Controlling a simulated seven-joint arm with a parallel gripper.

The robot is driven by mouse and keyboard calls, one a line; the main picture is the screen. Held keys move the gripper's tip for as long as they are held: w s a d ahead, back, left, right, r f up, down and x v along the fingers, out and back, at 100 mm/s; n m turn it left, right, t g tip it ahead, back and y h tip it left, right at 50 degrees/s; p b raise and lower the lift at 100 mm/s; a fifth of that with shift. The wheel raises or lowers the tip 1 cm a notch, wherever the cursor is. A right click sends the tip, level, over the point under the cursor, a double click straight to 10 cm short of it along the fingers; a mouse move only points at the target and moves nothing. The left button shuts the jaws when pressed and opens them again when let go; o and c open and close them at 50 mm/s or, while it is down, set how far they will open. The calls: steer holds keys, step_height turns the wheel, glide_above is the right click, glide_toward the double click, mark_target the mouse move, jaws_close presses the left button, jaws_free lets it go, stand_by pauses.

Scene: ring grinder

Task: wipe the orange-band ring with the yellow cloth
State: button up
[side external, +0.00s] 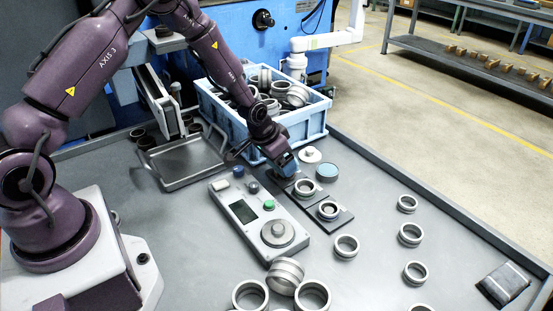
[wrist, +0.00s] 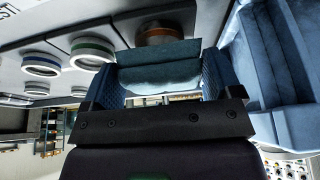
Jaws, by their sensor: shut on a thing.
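My gripper (side external: 287,166) is low over the far end of the dark plate (side external: 343,222), next to the blue bin. In the wrist view, my gripper (wrist: 168,82) is shut on a folded, soft-looking teal-blue cloth (wrist: 160,77); it does not look yellow. The orange-band ring (wrist: 159,37) shows just beyond the cloth, its lower part hidden by it. I cannot tell whether they touch. In the side view that ring is hidden behind my gripper. Two other rings, one with a green band (wrist: 92,49) and one with a blue band (wrist: 40,64), stand in line beside it.
A blue bin (side external: 312,130) full of rings stands close behind my gripper. A control box (side external: 262,222) with a screen and dial lies in front. A metal tray (side external: 188,168) is at left. Loose rings (side external: 346,246) dot the table; a folded grey cloth (side external: 505,282) lies far right.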

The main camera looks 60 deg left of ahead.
steer(key=shift+w, duration=1.55)
steer(key=s, duration=0.5)
step_height(320, 180, up, 8)
steer(key=shift+w, duration=0.1)
